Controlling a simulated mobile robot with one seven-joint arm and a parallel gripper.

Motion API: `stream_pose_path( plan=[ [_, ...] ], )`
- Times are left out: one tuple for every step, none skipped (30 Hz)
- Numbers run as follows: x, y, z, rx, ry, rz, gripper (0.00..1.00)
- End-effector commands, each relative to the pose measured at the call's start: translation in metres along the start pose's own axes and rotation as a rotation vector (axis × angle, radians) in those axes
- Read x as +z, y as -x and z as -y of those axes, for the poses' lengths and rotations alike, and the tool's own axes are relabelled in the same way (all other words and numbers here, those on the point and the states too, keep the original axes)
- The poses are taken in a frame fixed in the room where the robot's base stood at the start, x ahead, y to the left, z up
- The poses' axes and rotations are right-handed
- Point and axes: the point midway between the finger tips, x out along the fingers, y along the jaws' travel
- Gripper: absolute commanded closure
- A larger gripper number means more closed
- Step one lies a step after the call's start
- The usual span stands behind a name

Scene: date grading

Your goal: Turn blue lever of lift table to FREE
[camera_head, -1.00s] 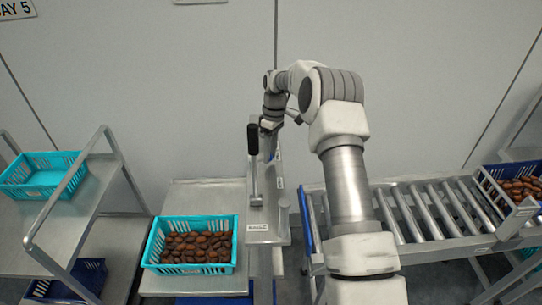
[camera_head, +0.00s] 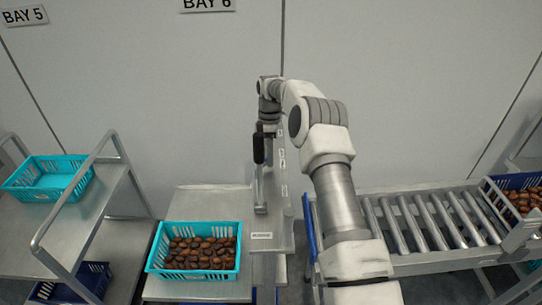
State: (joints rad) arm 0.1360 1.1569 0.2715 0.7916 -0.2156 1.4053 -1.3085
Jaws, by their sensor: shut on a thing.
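A lever with a black grip (camera_head: 259,148) and a metal shank stands on the narrow grey metal post top (camera_head: 284,235) in the middle of the view. I see no lever that is clearly blue. My gripper (camera_head: 267,130) is at the upper end of the black grip and is shut on it. The fingertips are small and partly hidden, so the exact hold is not clear. Small white labels sit on the post, too small to read; the one in front of the lever (camera_head: 261,235) is the largest.
A turquoise crate of dates (camera_head: 194,275) stands on a low metal table at left of the post. An empty turquoise crate (camera_head: 47,178) is on a rack at far left. A roller conveyor (camera_head: 425,220) with a blue crate of dates (camera_head: 524,182) is at right. A grey wall stands behind.

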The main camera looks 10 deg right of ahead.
Motion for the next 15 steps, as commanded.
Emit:
stream_pose_path(
  plan=[
    [-0.0075,0.0022,0.0002,0.004,0.008,-0.011,1.00],
    [-0.0077,0.0022,0.0002,0.004,0.008,-0.011,1.00],
    [-0.0080,0.0022,0.0002,0.004,0.009,-0.012,1.00],
    [-0.0081,0.0022,0.0003,0.004,0.009,-0.012,1.00],
    [-0.0083,0.0022,0.0003,0.004,0.009,-0.012,1.00],
    [-0.0085,0.0022,0.0004,0.004,0.009,-0.013,1.00],
    [-0.0087,0.0021,0.0004,0.004,0.009,-0.013,1.00],
    [-0.0089,0.0021,0.0005,0.004,0.009,-0.013,1.00],
    [-0.0090,0.0021,0.0005,0.004,0.009,-0.013,1.00],
    [-0.0092,0.0021,0.0006,0.004,0.010,-0.013,1.00],
    [-0.0093,0.0021,0.0006,0.004,0.010,-0.013,0.60],
    [-0.0094,0.0021,0.0006,0.004,0.010,-0.014,0.52],
    [-0.0093,0.0020,0.0007,0.003,0.010,-0.014,0.47],
    [-0.0092,0.0020,0.0007,0.003,0.010,-0.013,0.42],
    [-0.0089,0.0018,0.0008,0.003,0.009,-0.013,0.34]
  ],
)
